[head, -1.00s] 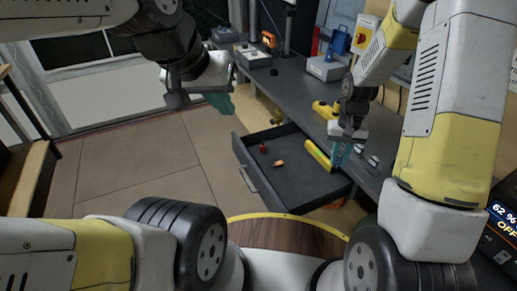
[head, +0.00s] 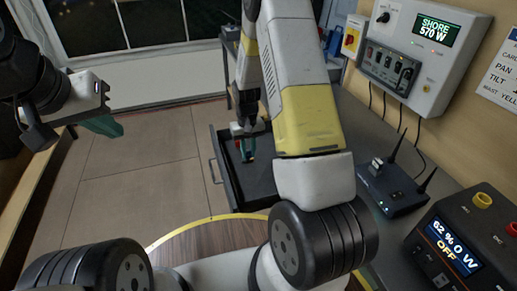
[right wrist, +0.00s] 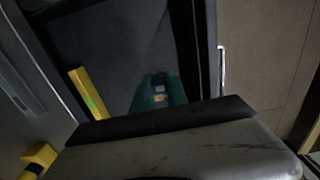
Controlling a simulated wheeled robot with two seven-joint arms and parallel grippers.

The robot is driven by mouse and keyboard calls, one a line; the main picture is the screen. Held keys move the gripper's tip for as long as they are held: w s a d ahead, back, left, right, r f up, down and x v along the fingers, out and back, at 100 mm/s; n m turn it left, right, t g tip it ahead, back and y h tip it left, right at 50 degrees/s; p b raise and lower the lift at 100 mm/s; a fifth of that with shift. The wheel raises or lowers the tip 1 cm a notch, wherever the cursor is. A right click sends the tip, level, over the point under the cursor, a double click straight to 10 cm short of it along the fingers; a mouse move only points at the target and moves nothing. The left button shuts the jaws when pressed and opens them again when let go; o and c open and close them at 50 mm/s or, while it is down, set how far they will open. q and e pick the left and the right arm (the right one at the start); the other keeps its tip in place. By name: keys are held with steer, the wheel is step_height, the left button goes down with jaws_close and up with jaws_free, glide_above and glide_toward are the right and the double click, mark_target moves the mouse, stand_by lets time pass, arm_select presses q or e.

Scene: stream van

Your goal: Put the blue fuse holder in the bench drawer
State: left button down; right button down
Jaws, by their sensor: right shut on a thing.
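The bench drawer (head: 258,184) stands pulled open beside the bench, below my right arm in the head view. My right gripper (head: 249,152) is over the drawer, pointing down. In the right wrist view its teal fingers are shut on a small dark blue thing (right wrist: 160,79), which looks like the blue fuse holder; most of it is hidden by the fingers. I cannot tell whether it touches the drawer floor (right wrist: 112,50). My left gripper (head: 103,125) is at the far left, away from the drawer, and its opening is unclear.
A yellow bar (right wrist: 88,93) lies along one side of the drawer in the right wrist view. A small orange thing (right wrist: 158,98) shows near the fingers. A router with antennas (head: 393,187) and a power unit (head: 458,245) stand on the bench. The floor left of the drawer is clear.

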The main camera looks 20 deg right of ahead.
step_height(320, 180, down, 10)
steer(key=shift+w+d+f, duration=0.1)
steer(key=shift+w+f, duration=0.05)
steer(key=shift+f, duration=0.05)
steer(key=shift+f, duration=0.15)
steer(key=c, duration=1.3)
jaws_free()
